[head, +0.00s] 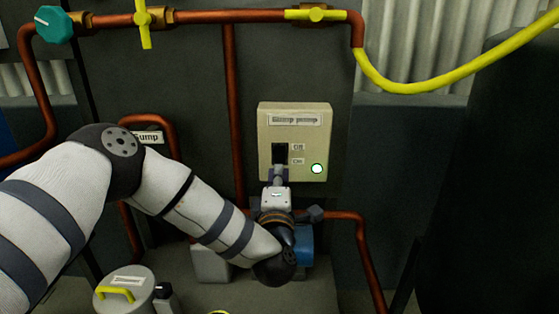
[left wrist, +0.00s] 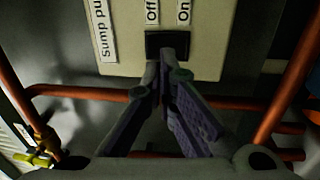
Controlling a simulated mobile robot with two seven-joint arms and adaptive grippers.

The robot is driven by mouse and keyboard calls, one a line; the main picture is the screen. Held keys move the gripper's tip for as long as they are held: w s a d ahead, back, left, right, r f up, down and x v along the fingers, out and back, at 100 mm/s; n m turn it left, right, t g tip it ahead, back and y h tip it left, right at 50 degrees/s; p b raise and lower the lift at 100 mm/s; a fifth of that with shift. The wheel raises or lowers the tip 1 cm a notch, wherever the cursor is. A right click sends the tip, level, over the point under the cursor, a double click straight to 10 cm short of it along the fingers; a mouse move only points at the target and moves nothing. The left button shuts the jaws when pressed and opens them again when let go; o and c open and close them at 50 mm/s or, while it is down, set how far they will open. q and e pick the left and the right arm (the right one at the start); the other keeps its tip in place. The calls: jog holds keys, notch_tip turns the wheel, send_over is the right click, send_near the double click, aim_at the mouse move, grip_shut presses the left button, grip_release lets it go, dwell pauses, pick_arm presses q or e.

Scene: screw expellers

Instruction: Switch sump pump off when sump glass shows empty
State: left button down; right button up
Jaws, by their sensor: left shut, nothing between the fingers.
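The beige sump pump switch box (head: 293,113) is on the dark panel, with a black switch (head: 279,152), off and on labels beside it, and a bright greenish-white lamp (head: 317,169). My left gripper (head: 279,172) is shut and empty, its tips at the lower end of the switch. In the left wrist view the shut fingertips (left wrist: 168,58) meet the lower edge of the black switch (left wrist: 166,40); I cannot tell whether they touch. A blue pump body (head: 304,243) is partly hidden behind my left wrist. I cannot make out the sump glass; my arm covers the area below the sump label (head: 148,137).
Copper pipes (head: 232,110) run along the panel, with yellow valve handles (head: 145,25) and a teal knob (head: 53,24) above. A yellow hose (head: 430,85) hangs at upper right. A grey lidded can (head: 125,290) stands at lower left. A dark bulky shape fills the right side.

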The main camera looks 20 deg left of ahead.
aim_at(279, 151)
pick_arm(q)
jog(key=x, duration=0.5)
jog(key=shift+w, duration=0.25)
jog(key=shift+w+a, duration=0.1)
jog(key=shift+w, duration=0.2)
pick_arm(e)
jog(key=shift+s+f, duration=0.3)
jog(key=shift+f, duration=0.05)
pick_arm(q)
jog(key=shift+r, duration=0.1)
jog(key=shift+w+a+r+b, duration=0.1)
jog(key=shift+w+b, duration=0.2)
jog(key=shift+s, duration=0.1)
pick_arm(e)
jog(key=shift+s, duration=0.1)
